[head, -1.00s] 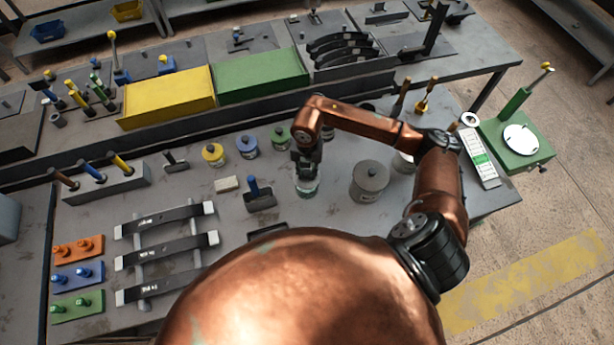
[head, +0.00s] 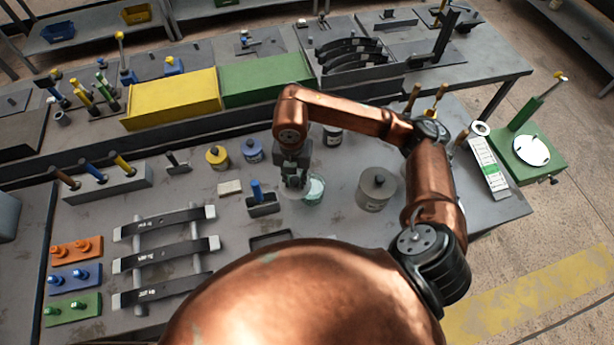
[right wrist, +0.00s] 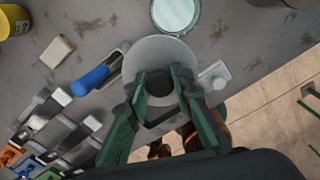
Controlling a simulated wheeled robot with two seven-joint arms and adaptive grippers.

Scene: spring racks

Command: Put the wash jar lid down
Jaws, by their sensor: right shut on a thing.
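The wash jar (head: 314,189) is a clear glass with pale green contents, standing open on the bench. It also shows at the top of the right wrist view (right wrist: 176,12). My right gripper (head: 294,184) is just left of the jar. In the right wrist view its green fingers (right wrist: 160,84) are shut on the dark knob of the wash jar lid, a pale grey disc (right wrist: 152,54). The lid is off the jar mouth and beside it. I cannot tell whether it touches the bench. My left gripper is out of view.
A blue-handled tool in a dark holder (head: 258,200) stands close left of the gripper, with a pale block (head: 230,188) beyond. A large grey lidded pot (head: 375,190) stands right of the jar. Yellow (head: 217,157) and blue (head: 252,150) jars stand behind.

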